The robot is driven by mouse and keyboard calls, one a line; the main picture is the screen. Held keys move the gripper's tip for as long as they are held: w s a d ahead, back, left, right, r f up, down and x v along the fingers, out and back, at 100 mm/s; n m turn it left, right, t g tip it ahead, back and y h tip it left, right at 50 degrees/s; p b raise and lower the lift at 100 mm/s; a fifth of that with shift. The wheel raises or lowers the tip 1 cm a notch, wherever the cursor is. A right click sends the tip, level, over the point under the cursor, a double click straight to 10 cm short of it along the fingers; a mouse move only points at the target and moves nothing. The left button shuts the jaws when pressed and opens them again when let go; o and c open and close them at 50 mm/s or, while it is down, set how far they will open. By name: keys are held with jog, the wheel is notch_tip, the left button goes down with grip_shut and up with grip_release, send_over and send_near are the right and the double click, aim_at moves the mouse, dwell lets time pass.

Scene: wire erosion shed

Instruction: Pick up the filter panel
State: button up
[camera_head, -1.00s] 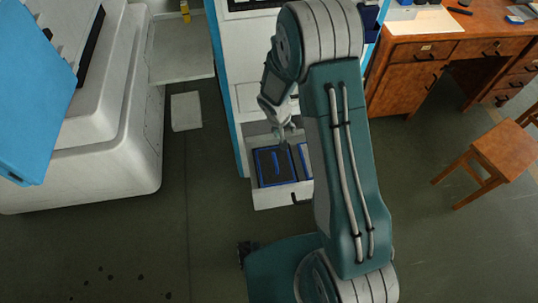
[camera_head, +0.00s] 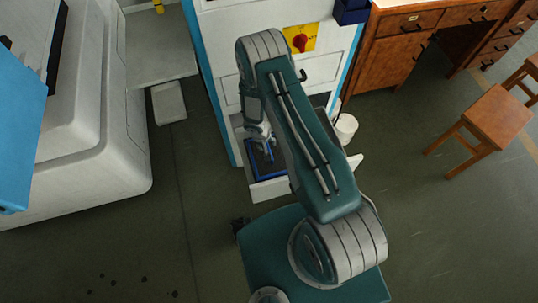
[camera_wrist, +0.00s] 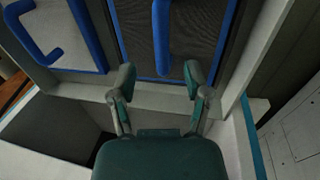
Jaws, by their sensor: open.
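A filter panel with a blue frame and dark mesh (camera_head: 257,167) lies in the pulled-out drawer of the white cabinet. In the wrist view its dark mesh (camera_wrist: 199,38) is at the top middle, with a blue bar handle (camera_wrist: 161,38) standing up from it. My gripper (camera_wrist: 160,80) is open and empty, its two fingers apart on either side of the handle's line. The handle's near end shows just beyond the fingertips, not between them. In the head view my gripper (camera_head: 265,146) is low over the panel, and my arm hides part of the drawer.
A second blue-framed panel with a blue handle (camera_wrist: 42,50) sits to the left in the wrist view. The drawer's pale front rim (camera_head: 270,189) borders the panels. A white bucket (camera_head: 346,128) stands right of the drawer. A stool (camera_head: 497,115) stands farther right; the floor in front is open.

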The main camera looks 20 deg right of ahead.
aim_at(269, 150)
jog(key=f, duration=0.4)
jog(key=shift+s+d+f, duration=0.15)
jog(key=shift+d+f, duration=0.25)
jog(key=shift+f, duration=0.15)
jog(key=shift+c, duration=0.2)
grip_shut()
